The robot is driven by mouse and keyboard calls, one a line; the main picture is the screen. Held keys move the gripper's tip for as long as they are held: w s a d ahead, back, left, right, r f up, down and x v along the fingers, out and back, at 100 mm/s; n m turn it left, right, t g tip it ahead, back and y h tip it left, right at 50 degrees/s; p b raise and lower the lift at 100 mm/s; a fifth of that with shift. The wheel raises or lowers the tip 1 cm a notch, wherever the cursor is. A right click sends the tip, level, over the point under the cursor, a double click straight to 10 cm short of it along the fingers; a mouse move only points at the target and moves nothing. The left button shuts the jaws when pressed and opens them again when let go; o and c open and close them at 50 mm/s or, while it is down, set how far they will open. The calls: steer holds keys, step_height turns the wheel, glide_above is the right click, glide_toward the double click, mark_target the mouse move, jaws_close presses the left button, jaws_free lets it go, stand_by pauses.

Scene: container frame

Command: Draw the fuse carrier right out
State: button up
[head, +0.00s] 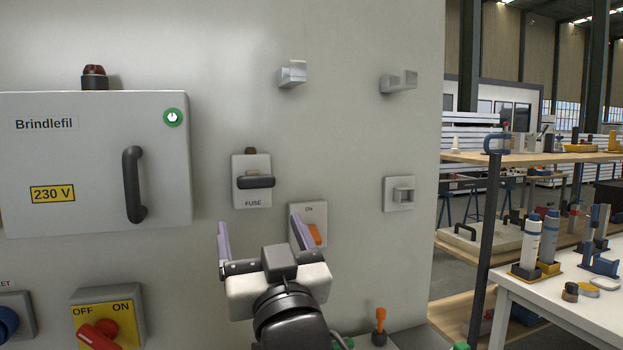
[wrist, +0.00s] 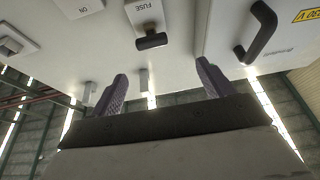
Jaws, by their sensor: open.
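The fuse carrier (head: 257,182) shows as a dark bar-shaped handle on a pale plate marked FUSE (head: 251,202), mounted on the grey wall panel. The handle sits against the plate. In the wrist view, which is upside down, the carrier's handle (wrist: 151,41) is near the top middle, beyond the fingertips and between their lines. My gripper (head: 260,235) is open, with its two purple fingers spread wide and nothing between them. It is just below the fuse plate in the head view, apart from the handle. The fingers also show in the wrist view (wrist: 160,75).
Left is a grey cabinet (head: 85,160) with a black handle (head: 133,185). An orange rocker switch (head: 314,234) marked ON is partly behind my right finger. A yellow OFF/ON switch (head: 108,322) is lower left. Metal brackets (head: 292,74) stick out upper right. Shelving (head: 530,158) stands beyond the panel.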

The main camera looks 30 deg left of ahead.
mark_target(257, 185)
steer(key=p+x, duration=0.3)
steer(key=x, duration=0.1)
steer(key=w+p+x, duration=0.1)
steer(key=p+x, duration=0.2)
steer(key=x, duration=0.2)
steer(key=p+x, duration=0.3)
steer(key=x, duration=0.1)
steer(key=shift+w+d+f, duration=0.1)
steer(key=shift+w+d, duration=0.05)
steer(key=shift+w, duration=0.2)
